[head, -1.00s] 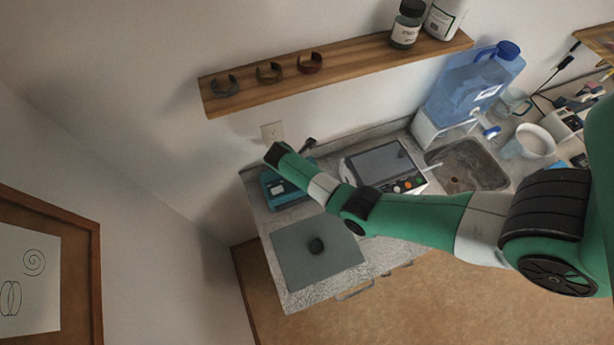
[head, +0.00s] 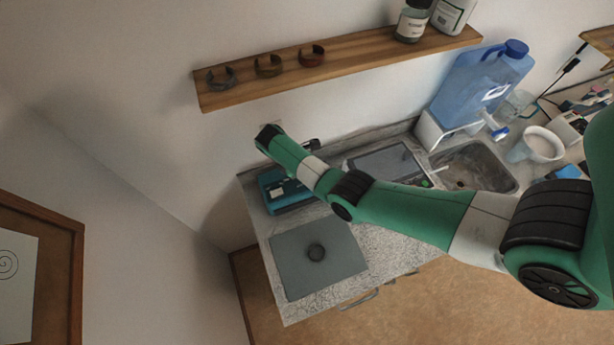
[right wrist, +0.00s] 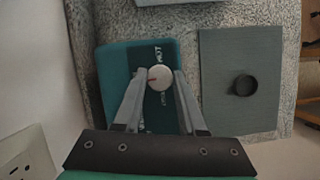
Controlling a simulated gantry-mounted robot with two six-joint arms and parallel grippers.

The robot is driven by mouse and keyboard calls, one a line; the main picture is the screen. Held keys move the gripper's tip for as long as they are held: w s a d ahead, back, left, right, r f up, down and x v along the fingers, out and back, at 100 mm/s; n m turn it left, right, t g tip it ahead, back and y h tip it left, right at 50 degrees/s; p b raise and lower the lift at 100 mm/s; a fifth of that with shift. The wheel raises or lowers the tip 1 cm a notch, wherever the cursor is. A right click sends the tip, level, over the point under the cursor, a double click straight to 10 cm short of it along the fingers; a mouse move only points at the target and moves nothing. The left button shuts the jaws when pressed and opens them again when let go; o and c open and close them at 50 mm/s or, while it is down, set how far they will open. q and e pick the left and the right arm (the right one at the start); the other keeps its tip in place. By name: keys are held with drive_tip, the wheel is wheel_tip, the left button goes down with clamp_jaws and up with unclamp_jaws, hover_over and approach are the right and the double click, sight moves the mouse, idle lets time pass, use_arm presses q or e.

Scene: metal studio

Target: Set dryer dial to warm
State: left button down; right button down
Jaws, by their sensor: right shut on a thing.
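The teal dryer (head: 274,197) sits at the left end of the counter in the head view, partly covered by my right arm. It also shows in the right wrist view (right wrist: 112,75), with a dark label panel where "HOT" can be read at the upper right; the other lettering is partly hidden. The round whitish dial (right wrist: 160,77) has a red mark pointing left in that view. My right gripper (right wrist: 160,84) is shut on the dial, one finger on each side. In the head view its fingers are hidden by the arm. My left gripper is not in view.
A wooden shelf (head: 340,64) runs above.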

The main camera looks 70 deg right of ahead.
drive_tip(key=shift+c, duration=2.4)
unclamp_jaws()
drive_tip(key=p+v, duration=0.1)
drive_tip(key=v, duration=0.6)
drive_tip(key=shift+r, duration=0.25)
